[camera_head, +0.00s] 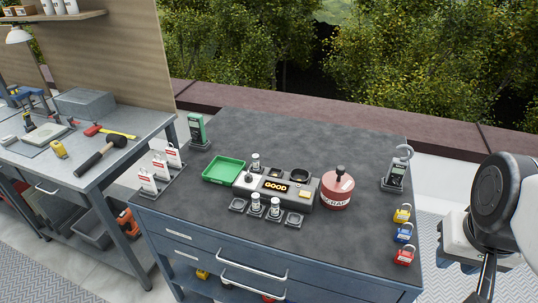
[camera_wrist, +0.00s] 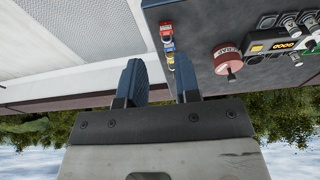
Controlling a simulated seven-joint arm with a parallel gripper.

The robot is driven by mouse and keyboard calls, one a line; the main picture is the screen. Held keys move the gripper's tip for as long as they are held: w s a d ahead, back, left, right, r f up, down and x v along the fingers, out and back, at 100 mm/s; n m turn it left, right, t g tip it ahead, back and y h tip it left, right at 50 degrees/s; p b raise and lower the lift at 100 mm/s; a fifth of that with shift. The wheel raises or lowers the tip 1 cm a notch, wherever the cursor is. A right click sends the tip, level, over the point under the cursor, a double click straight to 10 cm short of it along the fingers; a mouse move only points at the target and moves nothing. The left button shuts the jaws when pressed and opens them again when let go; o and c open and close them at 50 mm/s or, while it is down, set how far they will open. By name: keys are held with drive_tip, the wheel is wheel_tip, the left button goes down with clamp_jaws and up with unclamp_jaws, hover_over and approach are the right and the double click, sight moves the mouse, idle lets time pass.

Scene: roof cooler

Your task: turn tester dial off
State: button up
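Two handheld testers stand on the dark cabinet top (camera_head: 290,140): a green-framed meter (camera_head: 196,130) at the left back and a dark clamp meter (camera_head: 396,175) at the right back. Their dials are too small for me to read a setting, and I cannot tell which one the task names. A grey bench unit (camera_head: 312,184) in the middle shows "GOOD" on its display (camera_head: 275,186); it also shows in the wrist view (camera_wrist: 257,48). My gripper (camera_wrist: 158,78) is open and empty, off the cabinet's right side. Neither handheld meter shows clearly in the wrist view.
A red lidded "SCRAP" container (camera_head: 337,190), a green tray (camera_head: 223,169), small cylinders in holders (camera_head: 275,208) and tags on a stand (camera_head: 160,168) share the cabinet top. Yellow, blue and red padlocks (camera_head: 403,235) line its right edge. A tool bench (camera_head: 75,160) stands left.

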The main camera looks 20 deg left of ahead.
drive_tip(key=shift+o, duration=1.1)
drive_tip(key=shift+w+a+r, duration=0.15)
drive_tip(key=shift+w+a, duration=0.05)
drive_tip(key=shift+w, duration=0.15)
drive_tip(key=shift+o, duration=0.5)
drive_tip(key=w+a+r+n, duration=0.1)
drive_tip(key=w+a, duration=0.6)
drive_tip(key=w, duration=0.4)
drive_tip(key=shift+w+a+r+g, duration=0.2)
drive_tip(key=shift+w+a+g, duration=0.05)
drive_tip(key=shift+w+g, duration=0.15)
drive_tip(key=n+g, duration=0.2)
drive_tip(key=n, duration=0.1)
hover_over(248, 172)
drive_tip(key=f, duration=1.5)
drive_tip(key=shift+w+d, duration=0.15)
drive_tip(key=shift+d, duration=0.05)
drive_tip(key=shift+a+f, duration=0.2)
drive_tip(key=shift+f, duration=0.2)
drive_tip(key=shift+f, duration=3.7)
